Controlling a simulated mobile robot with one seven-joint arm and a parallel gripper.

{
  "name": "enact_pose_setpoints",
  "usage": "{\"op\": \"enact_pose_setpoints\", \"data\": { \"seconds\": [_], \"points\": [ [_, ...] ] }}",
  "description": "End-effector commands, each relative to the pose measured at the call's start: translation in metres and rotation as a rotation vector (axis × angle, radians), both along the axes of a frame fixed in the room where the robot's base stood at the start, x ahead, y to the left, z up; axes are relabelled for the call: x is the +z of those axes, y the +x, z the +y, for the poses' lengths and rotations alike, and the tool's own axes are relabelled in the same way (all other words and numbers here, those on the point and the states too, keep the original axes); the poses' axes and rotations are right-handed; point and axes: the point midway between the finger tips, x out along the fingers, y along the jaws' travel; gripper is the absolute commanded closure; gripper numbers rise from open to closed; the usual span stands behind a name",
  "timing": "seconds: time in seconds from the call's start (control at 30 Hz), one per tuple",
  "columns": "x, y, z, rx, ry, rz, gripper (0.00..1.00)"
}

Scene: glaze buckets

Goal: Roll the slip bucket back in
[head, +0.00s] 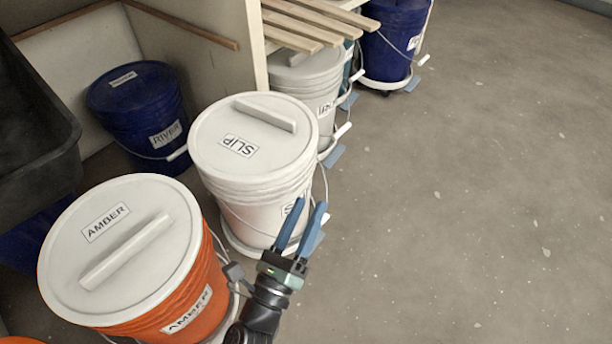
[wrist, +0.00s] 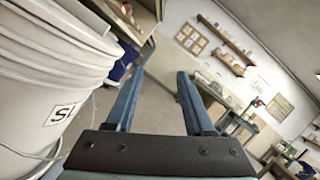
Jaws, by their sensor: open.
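The slip bucket (head: 250,185) is white with a white lid labelled SLIP and a raised bar across the lid. It stands upright on a low white dolly in the head view, out in front of the shelf unit's panel. A wire bail with a white grip hangs at its right side. In the wrist view the slip bucket (wrist: 50,75) fills the left side. My gripper (head: 304,222) is open, with its blue fingers pointing up beside the bucket's lower right side. Nothing is between the fingers (wrist: 160,95) in the wrist view.
An orange AMBER bucket (head: 190,290) stands close at the front left. A dark blue bucket (head: 135,110) sits further in behind, under the unit. Another white bucket (head: 305,90) and a blue one (head: 395,40) stand beyond, near wooden slats (head: 315,22). The floor (head: 470,200) to the right is clear.

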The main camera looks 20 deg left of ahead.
Motion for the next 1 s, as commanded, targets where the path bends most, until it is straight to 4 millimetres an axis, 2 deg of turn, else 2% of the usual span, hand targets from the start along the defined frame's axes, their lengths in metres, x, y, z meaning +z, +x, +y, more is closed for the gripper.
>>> {"op": "enact_pose_setpoints", "data": {
  "seconds": [0.1,0.33,0.87,0.97,1.0],
  "points": [
    [0.025,0.009,0.003,0.002,-0.044,-0.027,0.47],
    [0.052,0.019,0.007,0.003,-0.113,-0.059,0.47],
    [0.065,0.023,0.008,0.003,-0.144,-0.073,0.47],
    [0.099,0.031,0.010,-0.003,-0.204,-0.111,0.47],
    [0.124,0.036,0.012,-0.009,-0.255,-0.139,0.47]
  ]
}}
